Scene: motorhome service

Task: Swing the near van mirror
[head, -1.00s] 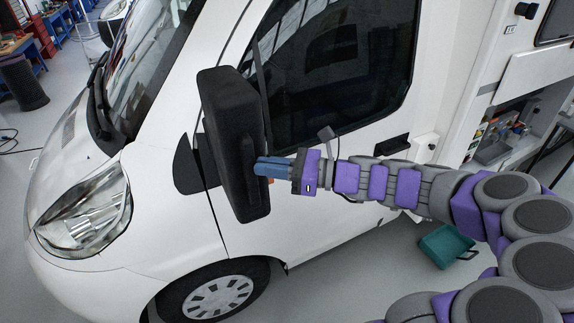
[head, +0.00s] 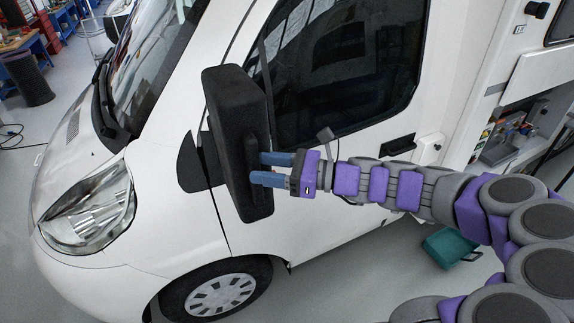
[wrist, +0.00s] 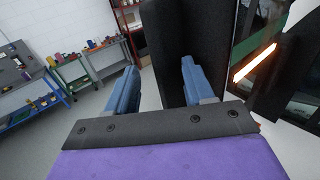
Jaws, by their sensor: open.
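The near van mirror (head: 228,110) is a large black housing on the side of the white van (head: 150,225), beside the cab door. In the wrist view the dark mirror (wrist: 204,32) stands upright beyond my fingers. My gripper (head: 262,169) is open at the mirror's right side, its two blue fingers apart and their tips at the housing's edge. In the wrist view my gripper (wrist: 160,82) has one finger over the grey floor and the other in front of the mirror. I cannot tell whether either finger touches it.
The cab door with its dark window (head: 345,60) lies close behind my arm. A teal crate (head: 447,246) is on the floor at lower right. An open service compartment (head: 510,130) is at right. Workbenches (wrist: 85,62) stand beyond open floor.

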